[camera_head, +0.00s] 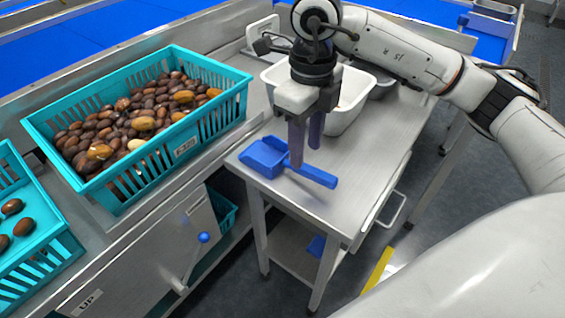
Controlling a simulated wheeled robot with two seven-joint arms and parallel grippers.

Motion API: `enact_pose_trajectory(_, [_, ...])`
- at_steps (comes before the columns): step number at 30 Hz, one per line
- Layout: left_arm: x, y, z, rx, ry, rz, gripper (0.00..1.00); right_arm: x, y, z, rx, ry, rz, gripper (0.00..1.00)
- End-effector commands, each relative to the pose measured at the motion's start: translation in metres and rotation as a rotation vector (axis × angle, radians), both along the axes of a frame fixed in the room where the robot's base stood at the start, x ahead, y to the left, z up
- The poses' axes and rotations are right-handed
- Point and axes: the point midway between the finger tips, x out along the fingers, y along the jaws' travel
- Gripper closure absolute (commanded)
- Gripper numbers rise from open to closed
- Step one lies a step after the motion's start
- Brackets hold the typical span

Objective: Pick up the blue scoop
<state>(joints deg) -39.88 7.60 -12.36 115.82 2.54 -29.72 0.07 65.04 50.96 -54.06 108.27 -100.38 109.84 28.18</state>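The blue scoop (265,159) lies on the small steel side table (350,172), its pan toward the left and its handle (320,177) pointing right and toward the front. My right gripper (306,156) points down over the scoop where the handle meets the pan. Its two dark fingers are apart. The nearer finger covers a bit of the handle, and the farther finger's tip shows behind it. I cannot tell whether either finger touches the scoop. My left gripper is not in view.
A white tub (345,118) stands on the table behind my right gripper. The table's right front is clear.

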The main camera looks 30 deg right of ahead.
Motion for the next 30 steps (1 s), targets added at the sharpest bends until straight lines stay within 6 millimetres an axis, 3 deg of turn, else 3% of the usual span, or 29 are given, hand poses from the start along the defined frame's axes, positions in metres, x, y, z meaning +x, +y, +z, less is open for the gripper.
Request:
enact_pose_trajectory(12, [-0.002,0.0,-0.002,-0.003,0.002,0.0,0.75,-0.003,0.002,-0.053,0.002,0.0,0.0,0.61])
enact_pose_trajectory(20, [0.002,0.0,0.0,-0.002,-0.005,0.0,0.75,-0.002,0.002,-0.057,0.003,-0.001,0.001,0.61])
enact_pose_trajectory(23, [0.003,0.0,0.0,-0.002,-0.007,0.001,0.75,-0.002,0.002,-0.057,0.003,-0.001,0.001,0.73])
enact_pose_trajectory(27, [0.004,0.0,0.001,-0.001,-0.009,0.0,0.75,-0.002,0.002,-0.057,0.003,-0.001,0.001,0.96])
enact_pose_trajectory(30, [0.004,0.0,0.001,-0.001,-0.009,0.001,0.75,-0.002,0.002,-0.057,0.003,-0.001,0.001,1.0])
